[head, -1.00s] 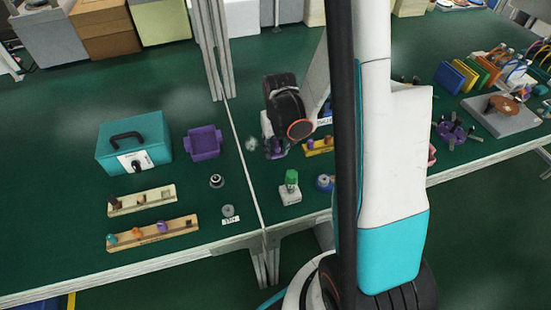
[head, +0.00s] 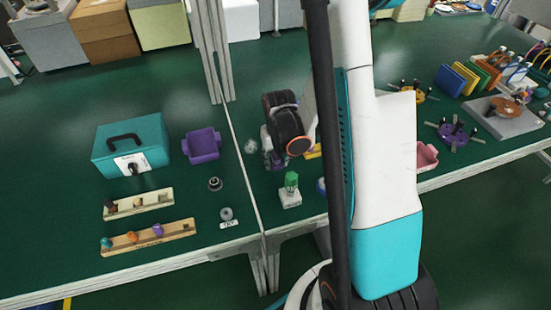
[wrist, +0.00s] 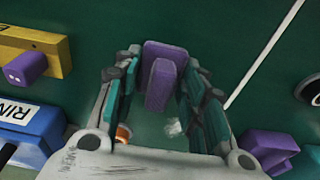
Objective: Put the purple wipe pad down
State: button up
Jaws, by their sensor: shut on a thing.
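My gripper (wrist: 160,95) is shut on the purple wipe pad (wrist: 160,75) in the wrist view, with a finger pressed on each side of it. Green table surface shows around and below the pad. Whether the pad touches the table cannot be told. In the head view my gripper (head: 275,155) is low over the table, just right of the pale seam. The pad is not clearly visible there, and my wrist and arm hide part of this area.
A purple bin (head: 203,146) and teal box (head: 131,147) stand left of the seam. A green-topped item (head: 290,190) stands in front of my gripper. In the wrist view a yellow rack (wrist: 35,45) and blue labelled block (wrist: 30,130) are at left.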

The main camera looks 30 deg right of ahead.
aim_at(277, 158)
jog(key=shift+s+f, duration=0.15)
jog(key=shift+f, duration=0.2)
jog(key=shift+f, duration=0.1)
jog(key=o, duration=0.8)
jog(key=shift+s+f+b, duration=0.1)
jog(key=shift+b, duration=0.25)
jog(key=shift+o, duration=1.2)
jog(key=shift+w+f, duration=0.1)
jog(key=shift+w, duration=0.1)
jog(key=shift+r, duration=0.2)
jog(key=shift+r+p, duration=0.4)
jog(key=shift+p, duration=0.25)
notch_tip(277, 158, up, 12)
jog(key=s+p, duration=0.1)
jog(key=p, duration=0.4)
jog(key=shift+s+a+r, duration=0.15)
jog(key=shift+a, duration=0.05)
